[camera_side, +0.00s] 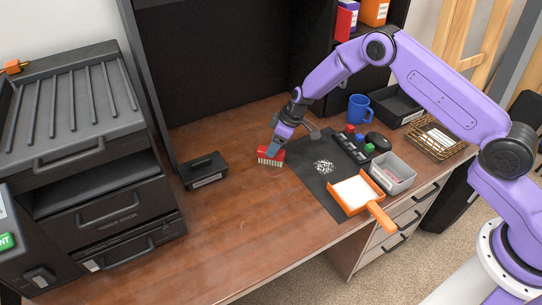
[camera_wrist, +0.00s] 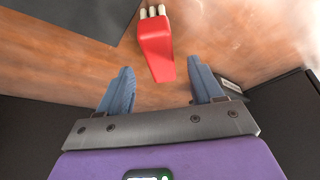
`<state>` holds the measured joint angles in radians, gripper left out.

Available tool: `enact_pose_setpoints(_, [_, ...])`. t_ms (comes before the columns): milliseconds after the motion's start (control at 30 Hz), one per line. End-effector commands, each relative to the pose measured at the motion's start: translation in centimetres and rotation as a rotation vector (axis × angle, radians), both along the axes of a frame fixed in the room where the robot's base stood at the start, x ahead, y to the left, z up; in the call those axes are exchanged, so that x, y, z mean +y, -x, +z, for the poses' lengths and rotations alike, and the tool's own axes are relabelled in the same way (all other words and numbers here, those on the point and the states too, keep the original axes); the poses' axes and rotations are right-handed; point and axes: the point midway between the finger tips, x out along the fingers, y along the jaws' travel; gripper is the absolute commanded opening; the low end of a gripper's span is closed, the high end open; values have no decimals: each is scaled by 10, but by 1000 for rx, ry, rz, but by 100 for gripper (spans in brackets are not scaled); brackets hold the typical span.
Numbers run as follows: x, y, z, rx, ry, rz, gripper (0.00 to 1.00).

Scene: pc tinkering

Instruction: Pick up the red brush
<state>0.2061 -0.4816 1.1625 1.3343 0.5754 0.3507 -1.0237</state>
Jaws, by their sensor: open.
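The red brush (camera_side: 271,156) lies on the wooden desk, left of the black mat, with pale bristles along its near side in the side view. In the wrist view the red brush (camera_wrist: 155,48) points its pale bristles toward the top edge. My gripper (camera_side: 272,148) is right at the brush in the side view. In the wrist view my gripper (camera_wrist: 162,88) is open, with one blue finger on each side of the brush's near end. The fingers look apart from the brush. The side view does not show whether they touch it.
A black mat (camera_side: 303,180) holds a pile of white bits (camera_side: 324,167) and an orange dustpan (camera_side: 357,193). A grey bin (camera_side: 393,175), a blue mug (camera_side: 358,109) and a wire basket (camera_side: 437,137) stand to the right. A black box (camera_side: 204,171) sits left of the brush. The front desk area is clear.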

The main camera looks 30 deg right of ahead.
Motion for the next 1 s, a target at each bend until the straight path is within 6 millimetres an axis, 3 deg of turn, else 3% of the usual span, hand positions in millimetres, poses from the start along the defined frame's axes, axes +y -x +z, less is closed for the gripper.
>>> enact_pose_setpoints(300, [9,-7,-36,0,0,0,66])
enact_pose_setpoints(633, [10,-9,-40,0,0,0,66])
enact_pose_setpoints(667, [10,-9,-40,0,0,0,59])
enact_pose_setpoints(800, [10,-9,-40,0,0,0,14])
enact_pose_setpoints(900, [10,-9,-40,0,0,0,4])
enact_pose_setpoints(1000, [10,-9,-40,0,0,0,4])
